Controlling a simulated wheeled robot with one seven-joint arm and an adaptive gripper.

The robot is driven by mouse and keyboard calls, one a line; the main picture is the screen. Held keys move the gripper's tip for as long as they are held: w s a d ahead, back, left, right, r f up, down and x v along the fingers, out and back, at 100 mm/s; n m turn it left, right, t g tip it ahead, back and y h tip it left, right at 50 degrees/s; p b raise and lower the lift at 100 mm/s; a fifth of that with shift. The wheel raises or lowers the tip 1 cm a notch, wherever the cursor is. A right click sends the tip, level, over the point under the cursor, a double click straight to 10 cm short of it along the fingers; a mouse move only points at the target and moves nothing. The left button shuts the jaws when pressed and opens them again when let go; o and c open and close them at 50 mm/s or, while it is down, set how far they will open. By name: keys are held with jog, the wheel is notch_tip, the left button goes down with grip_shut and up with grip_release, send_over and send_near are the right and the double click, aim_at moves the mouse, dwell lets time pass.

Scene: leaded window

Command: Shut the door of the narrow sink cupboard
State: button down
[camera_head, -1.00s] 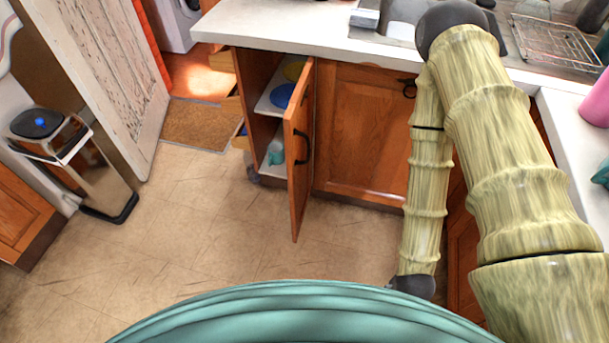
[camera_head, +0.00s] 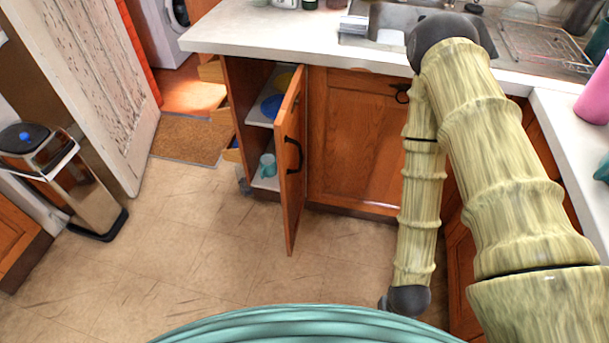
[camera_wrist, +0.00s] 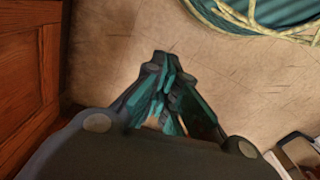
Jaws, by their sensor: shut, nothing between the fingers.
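The narrow sink cupboard's door (camera_head: 291,160) is wooden with a dark handle and stands wide open, its free edge swung out toward me. Behind it the open cupboard shows white shelves (camera_head: 262,113) with a blue plate (camera_head: 272,106), a yellow item and a teal cup (camera_head: 267,165). My gripper is hidden in the head view, where my arm hangs to the right of the door. In the wrist view my gripper (camera_wrist: 163,58) is shut and empty, pointing over the bare floor. Wooden cabinet panelling is at that view's left; the open door cannot be made out there.
A closed wooden cupboard door (camera_head: 358,140) adjoins the open one, under the white countertop (camera_head: 285,38) and sink. A trash bin (camera_head: 70,185) stands at left by a weathered door (camera_head: 90,80). The tiled floor (camera_head: 200,235) before the open door is clear.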

jog(key=w+a+r+m+t+y+p, duration=0.1)
jog(key=w+a+r+m+p, duration=0.3)
jog(key=w+r+m, duration=0.5)
jog(key=w+a+r+m+y+p, duration=0.25)
jog(key=w+r+m, duration=0.35)
jog(key=w+r, duration=0.65)
jog(key=w+a+r+m+t+y+p, duration=0.1)
jog(key=w+a+r+m+p, duration=0.5)
jog(key=w+r, duration=0.5)
jog(key=a+x, duration=0.1)
jog(key=x, duration=0.9)
jog(key=shift+w+a+m, duration=0.15)
jog(key=shift+a+m, duration=0.15)
jog(key=shift+a, duration=0.1)
jog(key=shift+a+r+h, duration=0.1)
jog(key=shift+r+h, duration=0.05)
jog(key=shift+h, duration=0.1)
